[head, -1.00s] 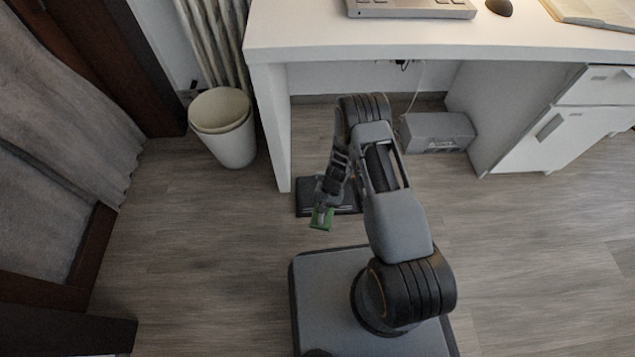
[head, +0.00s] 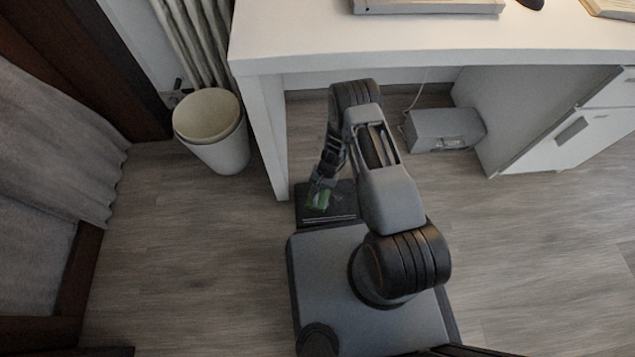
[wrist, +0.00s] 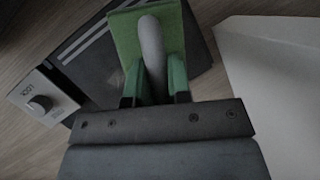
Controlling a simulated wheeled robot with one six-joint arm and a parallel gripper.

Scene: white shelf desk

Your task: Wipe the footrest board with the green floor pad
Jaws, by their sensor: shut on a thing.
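The footrest board (head: 343,204) is a dark flat panel on the floor beside the desk's left leg. It also shows in the wrist view (wrist: 97,78), with pale stripes and a light end piece (wrist: 42,103) bearing a round knob and the word LOCK. My gripper (head: 319,187) points down over the board's left part. In the wrist view my gripper (wrist: 153,80) is shut on the grey handle of the green floor pad (wrist: 127,38). The pad (head: 318,200) lies over the board; I cannot tell whether it touches. My gripper hides part of the board.
The white desk's left leg (head: 262,135) stands close behind and left of the board. A white bin (head: 222,150) is farther left. A grey box (head: 440,130) sits under the desk, near the drawer cabinet (head: 575,130). Floor to the left is clear.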

